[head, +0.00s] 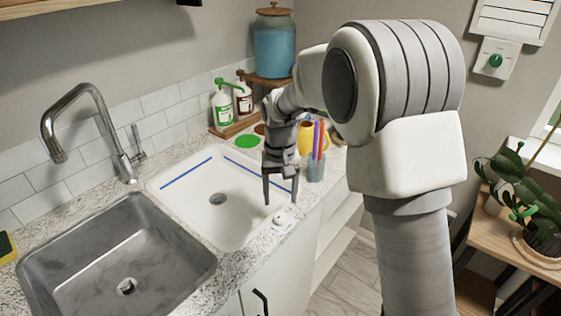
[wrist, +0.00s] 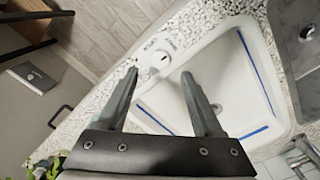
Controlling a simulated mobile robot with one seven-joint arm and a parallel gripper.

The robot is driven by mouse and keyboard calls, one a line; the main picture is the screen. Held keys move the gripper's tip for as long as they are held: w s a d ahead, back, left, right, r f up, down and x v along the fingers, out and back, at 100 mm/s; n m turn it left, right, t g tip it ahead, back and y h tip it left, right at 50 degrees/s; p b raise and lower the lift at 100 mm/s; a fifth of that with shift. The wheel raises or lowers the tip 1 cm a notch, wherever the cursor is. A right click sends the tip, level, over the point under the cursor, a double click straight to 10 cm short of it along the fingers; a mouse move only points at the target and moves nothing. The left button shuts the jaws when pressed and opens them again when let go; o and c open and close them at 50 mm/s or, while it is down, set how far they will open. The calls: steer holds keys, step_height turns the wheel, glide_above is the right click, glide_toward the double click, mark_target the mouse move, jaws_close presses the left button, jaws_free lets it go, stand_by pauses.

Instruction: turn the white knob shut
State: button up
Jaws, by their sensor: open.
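The white knob (head: 284,217) is on the speckled counter at the front edge of the white sink (head: 232,238). In the wrist view the knob (wrist: 160,59) shows beyond my fingertips, roughly centred between them, with small marks around it that I cannot read. My gripper (head: 280,202) is open and empty, pointing down above the counter near the knob. Its two fingers (wrist: 160,73) are spread apart in the wrist view and seem clear of the knob. I cannot tell the knob's exact turn position.
A steel sink (head: 70,245) and a tall faucet (head: 85,125) are at left. A cup of markers (head: 316,167) and a yellow mug (head: 306,142) stand behind my gripper. Bottles (head: 222,107) stand at the back. A green wall knob (head: 495,60) and a plant (head: 540,205) are at right.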

mark_target(281, 215)
step_height(281, 215, up, 11)
steer(key=p, duration=0.1)
steer(key=shift+r, duration=0.2)
steer(key=s+d+r+t, duration=0.3)
steer(key=s+d+r, duration=0.55)
steer(key=s, duration=0.35)
steer(key=s+d+f+t, duration=0.1)
steer(key=s+d, duration=0.2)
steer(key=s, duration=0.3)
steer(key=s+d+m+t+p, duration=0.1)
steer(key=s+d, duration=0.2)
steer(key=s, duration=0.4)
steer(key=shift+f+t, duration=0.3)
steer(key=shift+f, duration=0.1)
steer(key=shift+c, duration=1.4)
steer(key=shift+a, duration=0.15)
steer(key=shift+a, duration=0.1)
